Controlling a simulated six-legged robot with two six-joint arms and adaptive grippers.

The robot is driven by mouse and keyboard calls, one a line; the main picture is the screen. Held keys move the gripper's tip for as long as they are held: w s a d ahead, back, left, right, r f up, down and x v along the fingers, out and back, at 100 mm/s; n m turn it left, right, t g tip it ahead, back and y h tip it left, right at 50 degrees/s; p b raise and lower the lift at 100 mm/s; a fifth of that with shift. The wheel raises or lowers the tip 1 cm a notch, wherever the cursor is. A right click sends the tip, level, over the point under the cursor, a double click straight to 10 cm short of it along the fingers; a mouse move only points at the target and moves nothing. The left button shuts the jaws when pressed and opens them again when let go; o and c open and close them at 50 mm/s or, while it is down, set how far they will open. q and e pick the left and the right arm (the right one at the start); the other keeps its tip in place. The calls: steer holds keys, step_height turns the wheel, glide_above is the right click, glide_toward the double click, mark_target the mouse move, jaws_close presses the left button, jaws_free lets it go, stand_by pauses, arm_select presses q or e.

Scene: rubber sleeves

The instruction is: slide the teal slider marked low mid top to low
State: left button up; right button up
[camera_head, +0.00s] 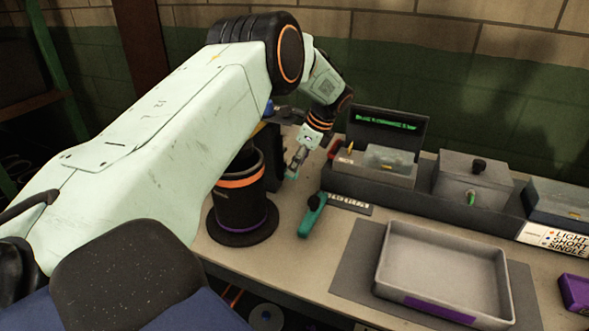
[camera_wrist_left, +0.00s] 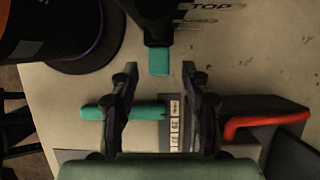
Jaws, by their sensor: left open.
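The teal slider (camera_wrist_left: 158,61) shows in the left wrist view as a small block at the end of a dark upright part. The word TOP (camera_wrist_left: 208,7) is printed nearby; I cannot read low or mid. My left gripper (camera_wrist_left: 159,72) is open, with one fingertip on each side of the block and a gap to both. In the head view the left gripper (camera_head: 297,160) is beside a dark upright stand (camera_head: 266,150), and a bit of teal shows at its tips. My arm hides much of the stand. The right gripper is not in view.
A teal hand tool (camera_head: 312,216) lies on the table near a label strip (camera_head: 348,203). A black cylinder (camera_head: 240,200) with an orange band stands left of it. A grey tray (camera_head: 440,262) and several grey boxes (camera_head: 470,178) stand to the right.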

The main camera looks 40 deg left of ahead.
arm_select(q)
steer(key=s+v, duration=0.1)
steer(key=v, duration=0.8)
steer(key=shift+w, duration=0.4)
steer(key=shift+d+r, duration=0.1)
steer(key=shift+r, duration=0.1)
